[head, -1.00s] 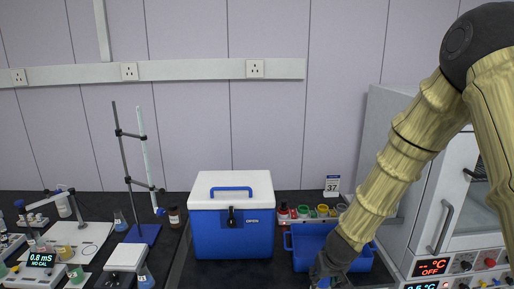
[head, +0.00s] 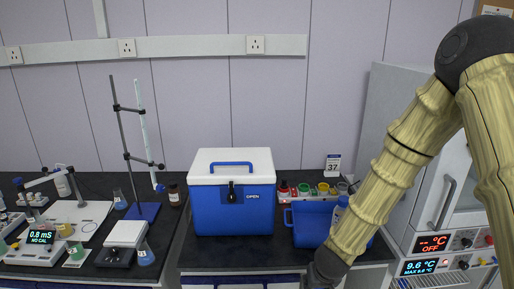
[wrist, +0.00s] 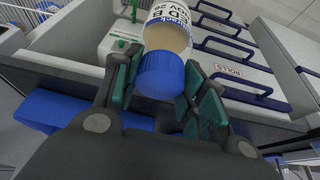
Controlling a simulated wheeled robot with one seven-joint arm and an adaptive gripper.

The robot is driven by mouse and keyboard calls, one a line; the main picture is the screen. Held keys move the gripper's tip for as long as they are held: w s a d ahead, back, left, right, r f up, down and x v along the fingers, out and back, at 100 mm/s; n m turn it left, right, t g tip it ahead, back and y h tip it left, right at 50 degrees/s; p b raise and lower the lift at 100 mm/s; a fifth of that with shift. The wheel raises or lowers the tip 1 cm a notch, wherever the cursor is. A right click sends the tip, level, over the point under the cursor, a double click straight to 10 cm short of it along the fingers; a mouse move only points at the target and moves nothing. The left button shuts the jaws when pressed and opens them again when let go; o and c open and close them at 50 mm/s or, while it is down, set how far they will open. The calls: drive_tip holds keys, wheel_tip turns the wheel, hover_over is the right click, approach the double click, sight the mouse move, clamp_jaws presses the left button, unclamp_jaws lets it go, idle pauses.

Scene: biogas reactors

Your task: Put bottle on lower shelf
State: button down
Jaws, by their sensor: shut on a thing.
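The bottle (wrist: 168,38) shows in the wrist view, with a blue cap (wrist: 160,75), a white printed label and pale brown contents. My gripper (wrist: 165,95) is shut on it, the teal finger pads on either side of the cap end. The bottle is held in front of the drawer fronts. In the head view my gripper (head: 322,272) is low at the bottom edge, in front of the bench, and the held bottle is not clearly visible there. I cannot make out a lower shelf in either view.
A blue and white cooler (head: 232,212) and a blue bin (head: 304,232) stand on the bench. A blue-capped container (head: 341,205) shows by the bin, partly behind my arm. A glass-doored cabinet (head: 440,190) is at right. Drawers with blue handles (wrist: 228,52) are close to my gripper.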

drive_tip(key=s+f, duration=0.4)
drive_tip(key=f, duration=0.1)
drive_tip(key=shift+s+a+f, duration=0.15)
idle(0.3)
